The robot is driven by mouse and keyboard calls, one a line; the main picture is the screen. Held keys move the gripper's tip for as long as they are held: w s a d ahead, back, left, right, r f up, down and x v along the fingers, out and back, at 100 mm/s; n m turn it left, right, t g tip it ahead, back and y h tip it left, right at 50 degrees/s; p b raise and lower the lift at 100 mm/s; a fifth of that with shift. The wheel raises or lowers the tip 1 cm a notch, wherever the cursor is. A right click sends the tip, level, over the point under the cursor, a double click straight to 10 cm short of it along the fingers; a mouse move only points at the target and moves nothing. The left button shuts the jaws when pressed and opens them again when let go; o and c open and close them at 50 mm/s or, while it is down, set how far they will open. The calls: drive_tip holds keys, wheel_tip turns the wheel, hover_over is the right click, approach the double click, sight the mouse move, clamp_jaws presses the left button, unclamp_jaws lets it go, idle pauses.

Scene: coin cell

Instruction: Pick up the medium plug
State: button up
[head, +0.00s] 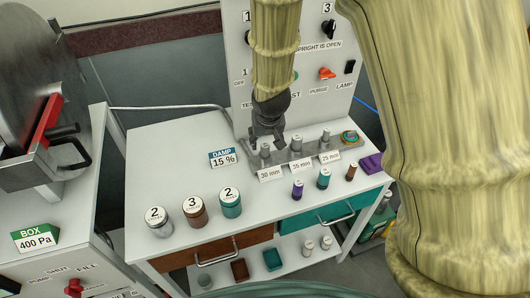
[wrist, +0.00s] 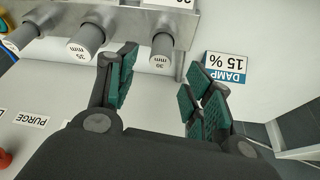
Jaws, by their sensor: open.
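Three grey plugs stand in a grey rack (head: 312,154) on the white table, with cards reading 30 mm, 35 mm and 25 mm in front. The 30 mm plug, the medium one by its card, is at the rack's left in the head view (head: 265,150) and right of the other two in the wrist view (wrist: 162,47). The 35 mm plug (head: 296,143) is in the middle and the 25 mm plug (head: 326,137) at the right. My gripper (head: 267,138) is open and empty just over the 30 mm plug. In the wrist view its fingers (wrist: 161,62) lie either side of that plug's line.
A DAMP 15 % card (head: 223,158) lies left of the rack. Several numbered jars (head: 194,212) and small vials (head: 323,179) stand nearer the front. A control panel (head: 305,90) rises behind the rack. The table's left part is clear.

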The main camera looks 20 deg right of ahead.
sight(265, 145)
drive_tip(key=shift+p+x, duration=0.85)
drive_tip(key=shift+x, duration=1.8)
drive_tip(key=shift+s, duration=0.15)
drive_tip(key=c, duration=1.1)
